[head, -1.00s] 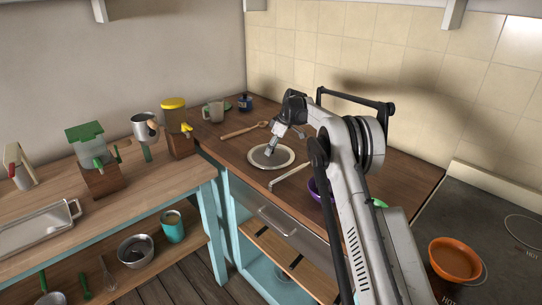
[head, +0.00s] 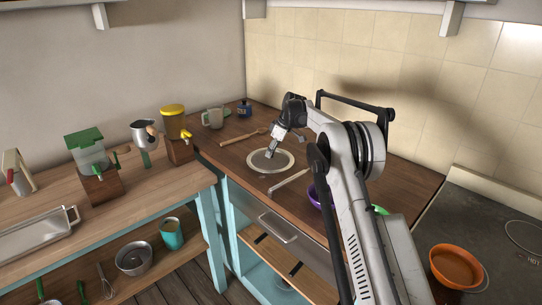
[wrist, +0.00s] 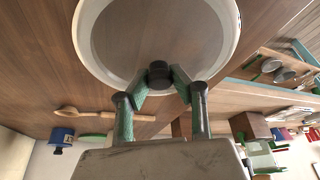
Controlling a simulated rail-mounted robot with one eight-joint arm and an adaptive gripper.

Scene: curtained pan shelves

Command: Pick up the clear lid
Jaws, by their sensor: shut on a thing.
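The clear lid (head: 254,164) is a round glass disc with a pale rim at the corner of the brown wooden counter. In the wrist view the lid (wrist: 86,50) fills the top middle, with wood showing through its glass. My gripper (head: 271,153) reaches down to the lid's middle. In the wrist view my gripper (wrist: 157,82) has its green fingers closed around the lid's dark round knob (wrist: 158,69). I cannot tell whether the lid rests on the counter or is slightly above it.
A purple bowl (head: 314,196) is to the right, partly hidden by my arm. A yellow-lidded dispenser (head: 174,124) stands on the left bench.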

